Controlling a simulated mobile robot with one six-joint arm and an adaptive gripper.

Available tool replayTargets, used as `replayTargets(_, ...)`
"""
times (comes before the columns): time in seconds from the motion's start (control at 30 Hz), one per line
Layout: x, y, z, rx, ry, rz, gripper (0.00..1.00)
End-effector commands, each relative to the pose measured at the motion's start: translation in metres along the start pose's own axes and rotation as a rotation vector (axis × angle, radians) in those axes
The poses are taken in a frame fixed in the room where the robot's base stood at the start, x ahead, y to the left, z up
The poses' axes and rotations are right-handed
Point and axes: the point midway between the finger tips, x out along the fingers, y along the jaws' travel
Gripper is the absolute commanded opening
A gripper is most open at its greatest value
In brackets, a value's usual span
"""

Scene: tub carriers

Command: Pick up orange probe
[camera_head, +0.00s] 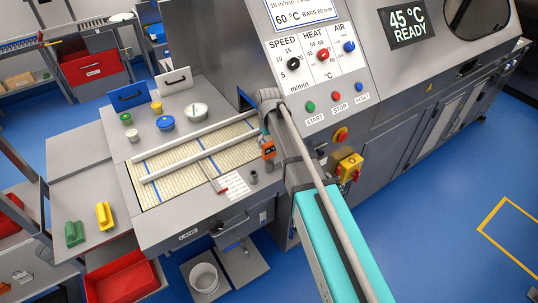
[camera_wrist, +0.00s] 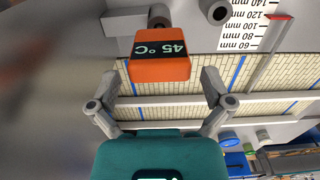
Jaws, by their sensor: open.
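The orange probe (camera_wrist: 160,68) has a dark display reading 45 °C. In the wrist view it is ahead of my open gripper (camera_wrist: 160,98), roughly centred between the spread fingers, with no visible contact. In the head view the small orange probe (camera_head: 268,149) is at the right end of the belt bed, just below my gripper (camera_head: 265,132), which is small and partly hidden there by my arm. A grey cylindrical part (camera_wrist: 158,14) shows just behind the probe in the wrist view.
Two pale rails (camera_head: 190,163) cross the slatted belt (camera_head: 165,190). A scale card (camera_head: 234,186) and dark round post (camera_head: 254,177) are near the probe. The control panel (camera_head: 320,75) rises at right.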

Motion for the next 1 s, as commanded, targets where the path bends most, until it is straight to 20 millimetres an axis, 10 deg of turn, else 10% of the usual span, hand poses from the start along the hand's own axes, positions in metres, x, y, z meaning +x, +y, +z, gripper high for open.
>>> replayTargets(1.0, 0.028, 0.001, 0.0, 0.0, 0.0, 0.0, 1.0)
